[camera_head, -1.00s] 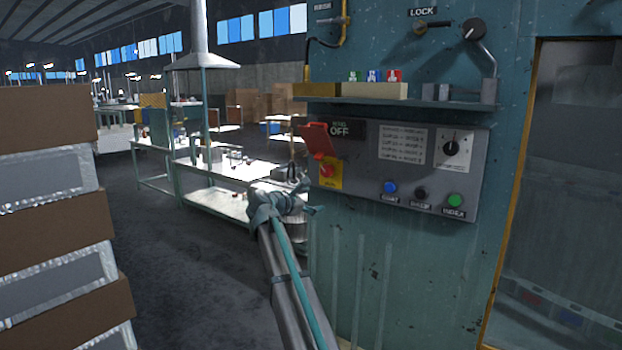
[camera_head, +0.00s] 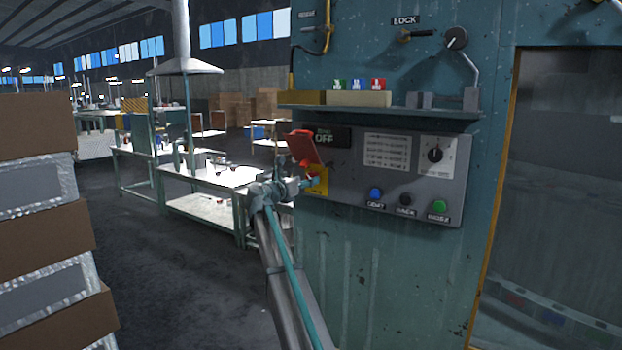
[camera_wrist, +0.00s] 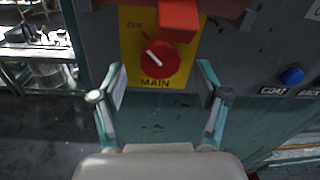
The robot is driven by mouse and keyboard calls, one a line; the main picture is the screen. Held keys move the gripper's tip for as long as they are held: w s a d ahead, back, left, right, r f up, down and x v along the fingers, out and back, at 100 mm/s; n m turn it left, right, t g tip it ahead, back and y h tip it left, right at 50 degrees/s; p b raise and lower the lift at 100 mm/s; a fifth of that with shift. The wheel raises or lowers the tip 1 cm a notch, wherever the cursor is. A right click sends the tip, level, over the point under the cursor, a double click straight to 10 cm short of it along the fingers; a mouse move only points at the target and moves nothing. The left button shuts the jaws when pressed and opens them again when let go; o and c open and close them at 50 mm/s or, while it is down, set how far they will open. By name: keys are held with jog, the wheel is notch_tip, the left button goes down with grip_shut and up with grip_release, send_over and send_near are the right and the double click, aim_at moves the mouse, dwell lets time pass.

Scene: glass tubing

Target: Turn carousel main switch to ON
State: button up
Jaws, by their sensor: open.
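The main switch (camera_wrist: 160,59) is a red rotary knob with a white pointer line on a yellow plate (camera_wrist: 132,55) marked MAIN. The pointer tilts toward the upper left in the wrist view. A red cover (camera_head: 302,146) stands raised above the knob, beside a display (camera_head: 325,138) reading OFF. My gripper (camera_wrist: 160,88) is open, its two fingers spread to either side below the knob and apart from it. In the head view my gripper (camera_head: 312,183) is in front of the yellow plate and partly hides the knob.
The grey panel (camera_head: 350,185) also carries a blue button (camera_head: 375,193), a black button (camera_head: 405,200), a green button (camera_head: 439,207) and a selector dial (camera_head: 435,156). A shelf (camera_head: 390,109) juts out above. Stacked boxes (camera_head: 40,240) stand at left.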

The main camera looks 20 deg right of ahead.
jog(key=shift+x, duration=1.8)
jog(key=shift+c, duration=0.3)
jog(key=c, duration=1.1)
